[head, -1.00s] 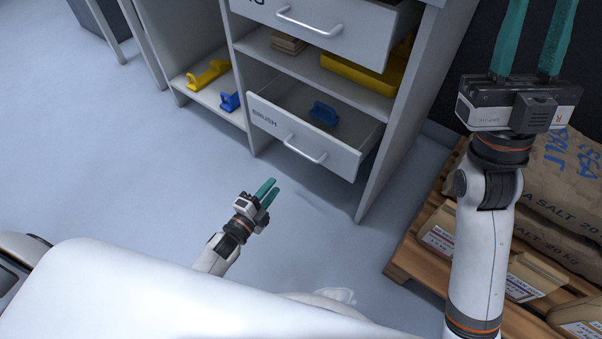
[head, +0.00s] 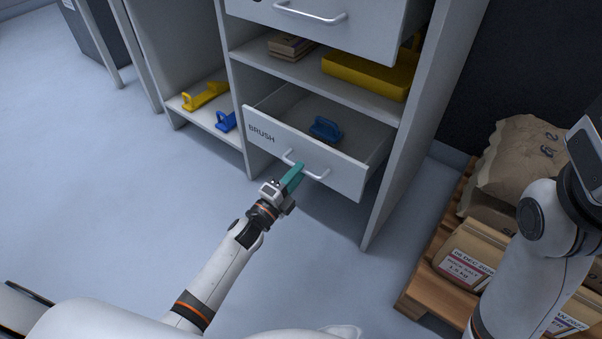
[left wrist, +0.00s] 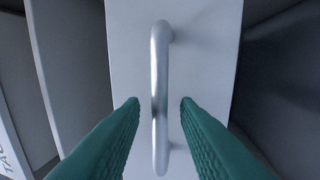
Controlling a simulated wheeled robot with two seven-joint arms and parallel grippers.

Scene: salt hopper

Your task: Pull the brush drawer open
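The brush drawer (head: 335,172), low in the grey cabinet and marked BRUSH, stands partly open. A blue brush (head: 326,128) lies inside it. Its silver bar handle (head: 318,175) is on the front panel and also shows upright in the left wrist view (left wrist: 160,75). My left gripper (head: 295,172) is at the handle. In the left wrist view its green fingers (left wrist: 160,105) are open, one on each side of the bar, with a gap on both sides. My right arm is at the right edge; its fingers are out of view.
Another drawer (head: 370,30) is above, with a yellow tray (head: 368,75) on the shelf between. The floor before the cabinet is clear.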

